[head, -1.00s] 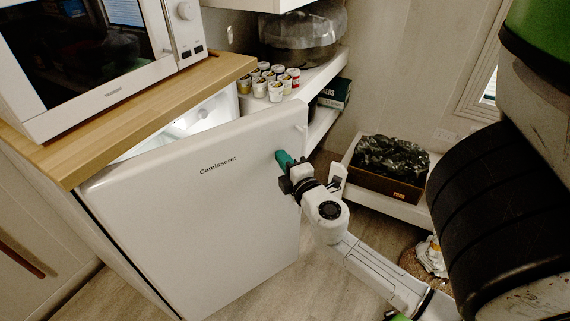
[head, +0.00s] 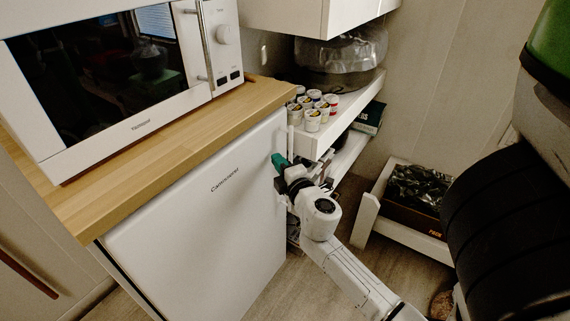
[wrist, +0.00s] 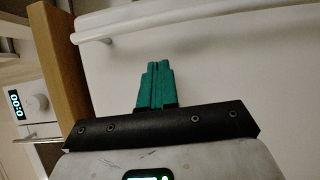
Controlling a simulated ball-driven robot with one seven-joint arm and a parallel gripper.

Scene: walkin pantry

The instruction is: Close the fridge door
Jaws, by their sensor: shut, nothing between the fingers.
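The white fridge door (head: 200,220) stands under the wooden counter, its top edge close along the counter's front edge. The fridge's inside is hidden now. I cannot tell whether a thin gap is left. My gripper (head: 277,160), with green fingers, is at the upper right part of the door, near its free edge. In the wrist view my gripper (wrist: 158,68) has its fingers together and empty, in front of the white door face (wrist: 230,75). A white bar handle (wrist: 130,23) runs across the top of that view, beyond the fingertips.
A microwave (head: 130,85) stands on the wooden counter (head: 180,140). A box with a black bag (head: 415,195) sits on a low shelf. Floor shows between fridge and low shelf.

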